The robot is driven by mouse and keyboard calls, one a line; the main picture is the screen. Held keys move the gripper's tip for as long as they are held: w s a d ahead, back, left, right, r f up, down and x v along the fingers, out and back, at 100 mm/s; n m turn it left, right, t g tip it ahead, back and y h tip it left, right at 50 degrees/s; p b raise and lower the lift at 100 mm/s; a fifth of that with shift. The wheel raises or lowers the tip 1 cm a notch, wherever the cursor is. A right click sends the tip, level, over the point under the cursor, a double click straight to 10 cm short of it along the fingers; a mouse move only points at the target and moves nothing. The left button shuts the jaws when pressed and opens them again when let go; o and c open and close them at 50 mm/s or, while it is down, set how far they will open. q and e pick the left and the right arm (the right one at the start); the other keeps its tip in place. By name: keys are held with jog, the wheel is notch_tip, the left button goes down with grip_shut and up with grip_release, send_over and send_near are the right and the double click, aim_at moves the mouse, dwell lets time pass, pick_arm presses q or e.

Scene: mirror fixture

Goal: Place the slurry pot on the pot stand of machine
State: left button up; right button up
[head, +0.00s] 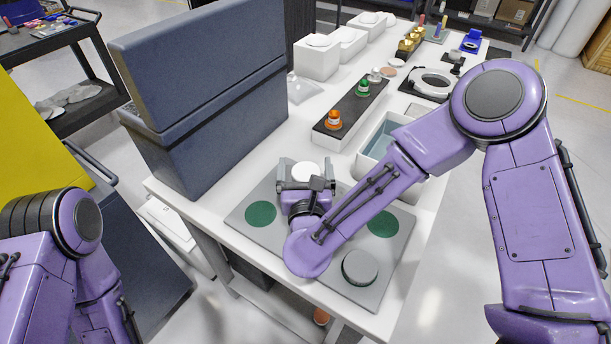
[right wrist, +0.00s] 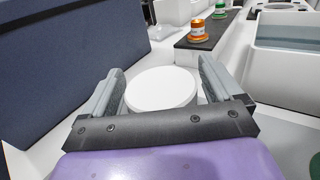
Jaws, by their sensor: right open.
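A white round pot-like piece (head: 306,172), which may be the slurry pot, sits at the back of the grey plate (head: 330,265). It also shows in the right wrist view (right wrist: 163,90) with a flat white top. My right gripper (head: 305,180) is open, with its grey fingers on either side of the white piece. In the right wrist view the gripper (right wrist: 160,85) shows a small gap at the right finger; contact at the left is unclear. The lower part of the piece is hidden. I cannot tell which part is the pot stand. My left gripper is outside the view.
A tall blue-grey machine housing (head: 205,95) stands on the left. Behind, a black strip (head: 350,113) holds orange (head: 334,119) and green (head: 363,87) pieces, beside a white basin (head: 366,158).

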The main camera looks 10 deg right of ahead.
jog(key=shift+s+d+r, duration=0.1)
jog(key=shift+s+r, duration=0.05)
jog(key=shift+c, duration=0.2)
jog(key=c, duration=1.2)
